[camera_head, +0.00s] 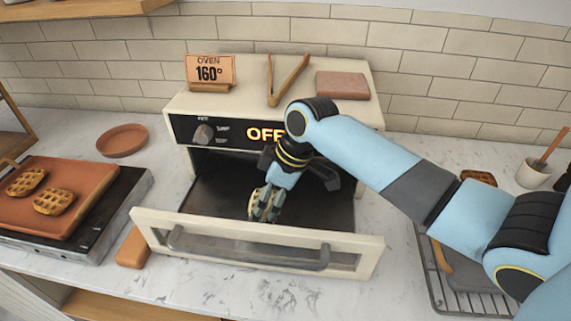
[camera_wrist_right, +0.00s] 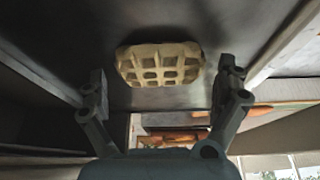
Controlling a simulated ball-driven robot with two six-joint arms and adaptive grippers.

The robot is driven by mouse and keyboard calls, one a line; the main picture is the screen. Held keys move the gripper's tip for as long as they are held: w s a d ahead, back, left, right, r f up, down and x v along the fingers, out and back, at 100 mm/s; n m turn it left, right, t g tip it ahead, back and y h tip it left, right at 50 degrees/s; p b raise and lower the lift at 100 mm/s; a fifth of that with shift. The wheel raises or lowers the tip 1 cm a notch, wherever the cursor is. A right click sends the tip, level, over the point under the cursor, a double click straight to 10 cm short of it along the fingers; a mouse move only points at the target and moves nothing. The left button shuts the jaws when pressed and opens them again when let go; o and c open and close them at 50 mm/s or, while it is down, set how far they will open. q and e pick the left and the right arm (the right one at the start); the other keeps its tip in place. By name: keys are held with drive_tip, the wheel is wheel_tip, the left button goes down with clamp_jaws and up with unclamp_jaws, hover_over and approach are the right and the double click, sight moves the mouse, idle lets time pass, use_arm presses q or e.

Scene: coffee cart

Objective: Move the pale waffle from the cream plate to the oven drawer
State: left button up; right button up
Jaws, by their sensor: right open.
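The pale waffle (camera_wrist_right: 160,65) lies on the dark floor of the open oven drawer in the right wrist view. In the head view a pale edge of it (camera_head: 254,203) shows beside my fingers; most of it is hidden. My right gripper (camera_head: 266,214) reaches down into the oven drawer (camera_head: 375,250). Its fingers stand apart in the wrist view (camera_wrist_right: 163,88), with the waffle seen between and beyond them, not gripped. The cream plate is not seen. My left gripper is not in view.
The oven (camera_head: 360,107) carries a temperature sign (camera_head: 211,70), wooden tongs (camera_head: 285,80) and a folded cloth (camera_head: 342,85). Browned waffles (camera_head: 54,201) lie on a tray at left. An empty terracotta plate (camera_head: 122,140) sits behind it. A wire rack (camera_head: 445,285) is at right.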

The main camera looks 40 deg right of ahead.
drive_tip(key=shift+r, duration=0.1)
drive_tip(key=shift+s+d+r+b, duration=0.1)
drive_tip(key=shift+d+r+b, duration=0.05)
drive_tip(key=shift+r+b, duration=0.15)
drive_tip(key=s+d, duration=0.2)
drive_tip(key=s, duration=0.1)
drive_tip(key=s+d+b, duration=0.1)
drive_tip(key=s+d, duration=0.2)
drive_tip(key=s+d+b, duration=0.1)
drive_tip(key=s+d, duration=0.1)
drive_tip(key=s, duration=0.1)
drive_tip(key=shift+s+d+r, duration=0.15)
drive_tip(key=shift+d+r, duration=0.05)
drive_tip(key=shift+d, duration=0.2)
drive_tip(key=shift+f, duration=0.1)
